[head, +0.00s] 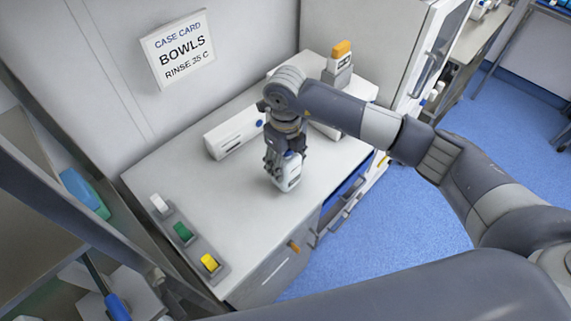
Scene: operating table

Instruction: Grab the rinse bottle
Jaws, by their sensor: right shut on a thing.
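My right gripper (277,168) points down over the white counter and is shut on a white bottle (289,176). The bottle is partly hidden by the fingers, and I cannot tell whether its base touches the counter. Another white bottle with an orange cap (341,55) stands in a grey holder at the back right of the counter. I cannot read a label on either bottle. My left gripper is not in view.
A long white device (233,138) lies behind my right gripper. A grey strip with white, green and yellow blocks (183,232) lies along the counter's left edge. A case card (178,48) reads "BOWLS RINSE 35 C". The counter's front middle (240,215) is clear.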

